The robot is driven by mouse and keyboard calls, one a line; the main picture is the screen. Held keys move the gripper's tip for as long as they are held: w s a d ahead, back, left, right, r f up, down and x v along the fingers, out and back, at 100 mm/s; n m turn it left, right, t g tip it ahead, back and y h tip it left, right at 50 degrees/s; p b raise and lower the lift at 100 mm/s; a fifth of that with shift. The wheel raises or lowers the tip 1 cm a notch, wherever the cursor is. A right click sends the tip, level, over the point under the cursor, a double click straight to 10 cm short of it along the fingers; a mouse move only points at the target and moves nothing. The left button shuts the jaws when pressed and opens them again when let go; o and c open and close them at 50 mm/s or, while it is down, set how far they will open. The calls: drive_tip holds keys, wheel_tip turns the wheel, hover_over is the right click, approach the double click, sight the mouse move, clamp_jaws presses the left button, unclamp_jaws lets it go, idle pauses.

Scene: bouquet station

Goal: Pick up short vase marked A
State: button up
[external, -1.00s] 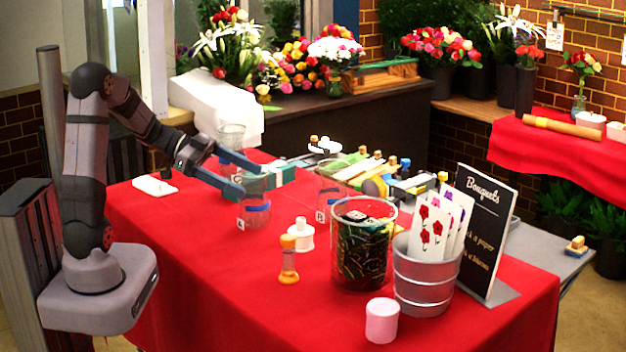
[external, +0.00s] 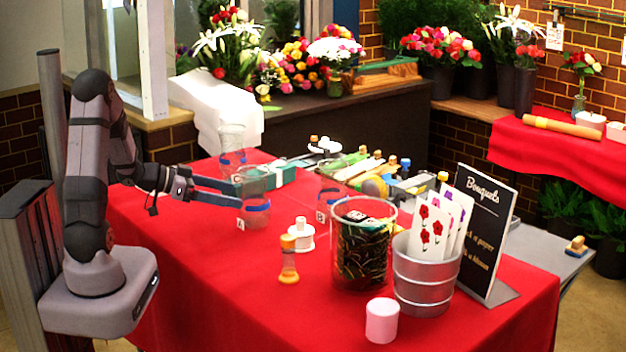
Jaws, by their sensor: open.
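A short clear glass vase (external: 256,214) with a blue band stands upright on the red table. My gripper (external: 239,194) is open and roughly level, coming in from the left. Its two blue fingers point at the vase and their tips overlap its left side. I cannot tell whether they touch the glass. A second clear vase (external: 329,188) with a blue band and a white tag stands to the right. A taller clear vase (external: 232,140) stands behind.
A large glass container (external: 362,260), a metal bucket (external: 424,285) and a pink cylinder (external: 382,320) are at the front right. The front left of the red cloth is clear.

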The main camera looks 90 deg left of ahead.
sight(255, 204)
drive_tip(key=shift+w+a+f, duration=0.15)
drive_tip(key=shift+w+f, duration=0.1)
drive_tip(key=shift+f, duration=0.5)
drive_tip(key=shift+x, duration=1.55)
drive_tip(key=shift+p+x, duration=0.55)
drive_tip(key=shift+x, duration=1.55)
drive_tip(key=c, duration=1.2)
drive_tip(key=shift+a, duration=0.1)
drive_tip(key=c, duration=0.4)
drive_tip(key=shift+r, duration=0.1)
